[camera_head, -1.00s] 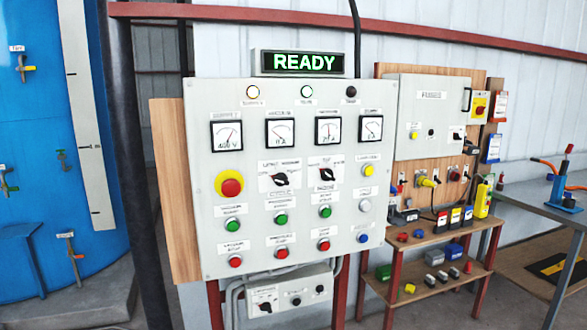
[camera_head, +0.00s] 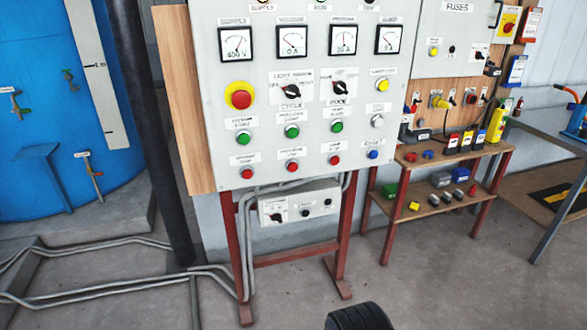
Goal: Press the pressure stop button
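The grey control panel (camera_head: 310,110) stands in front of me in the camera_head view. Its bottom row has three red buttons under small labels. The middle red button (camera_head: 292,167) sits under a label that seems to read pressure stop, though the print is blurred. The left red button (camera_head: 247,173) and the right red button (camera_head: 333,160) flank it. A green button (camera_head: 292,132) sits straight above the middle red one. My gripper is not in view, and nothing covers the buttons.
A large red knob on a yellow ring (camera_head: 240,96) sits at the panel's left. Below hangs a small grey switch box (camera_head: 299,205). Pipes (camera_head: 90,245) run along the floor at left. A wooden shelf (camera_head: 440,207) stands right. A black rounded part shows at the bottom edge.

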